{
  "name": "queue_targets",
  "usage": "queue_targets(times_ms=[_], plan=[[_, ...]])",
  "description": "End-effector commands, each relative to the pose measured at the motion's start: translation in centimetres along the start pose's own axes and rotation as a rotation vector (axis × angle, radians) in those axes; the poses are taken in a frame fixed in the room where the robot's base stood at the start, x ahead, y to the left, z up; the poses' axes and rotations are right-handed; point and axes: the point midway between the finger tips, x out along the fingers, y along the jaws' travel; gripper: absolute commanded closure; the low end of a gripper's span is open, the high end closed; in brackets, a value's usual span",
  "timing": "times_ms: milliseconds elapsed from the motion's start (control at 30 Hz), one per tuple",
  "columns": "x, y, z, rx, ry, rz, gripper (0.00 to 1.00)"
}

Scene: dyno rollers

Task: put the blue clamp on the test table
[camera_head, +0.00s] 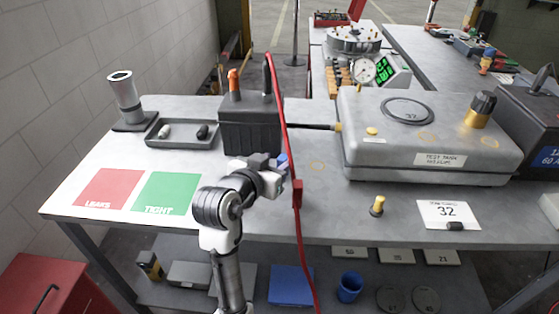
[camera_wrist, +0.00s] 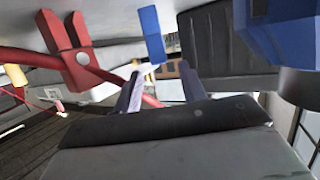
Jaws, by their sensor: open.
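A blue piece (camera_head: 283,160), which looks like the blue clamp, shows at the tip of my gripper (camera_head: 278,171), in front of the black battery's right side. Its lower part is hidden by the gripper. In the wrist view my gripper (camera_wrist: 160,88) has its two fingers apart. A narrow blue piece (camera_wrist: 152,35) shows just beyond the fingertips, and a larger blue part (camera_wrist: 280,32) is near the upper right corner. I cannot tell whether these belong to one clamp. The grey test table (camera_head: 330,221) lies beneath my gripper.
A red clamp (camera_head: 297,194) hangs on a red cable just right of my gripper; it also shows in the wrist view (camera_wrist: 70,55). The black battery (camera_head: 250,128) and grey test tank (camera_head: 430,150) stand behind. Red and green squares (camera_head: 109,188) lie at left. The table's front middle is largely clear.

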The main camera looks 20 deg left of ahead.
Motion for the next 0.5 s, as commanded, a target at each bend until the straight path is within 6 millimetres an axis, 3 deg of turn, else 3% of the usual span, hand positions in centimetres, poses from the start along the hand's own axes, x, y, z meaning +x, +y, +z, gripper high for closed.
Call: queue_targets(times_ms=[300,500], plan=[[-6.5,-0.1,0.1,0.000,0.002,-0.002,0.59],[-8.3,0.0,0.0,0.000,0.000,0.000,0.59]])
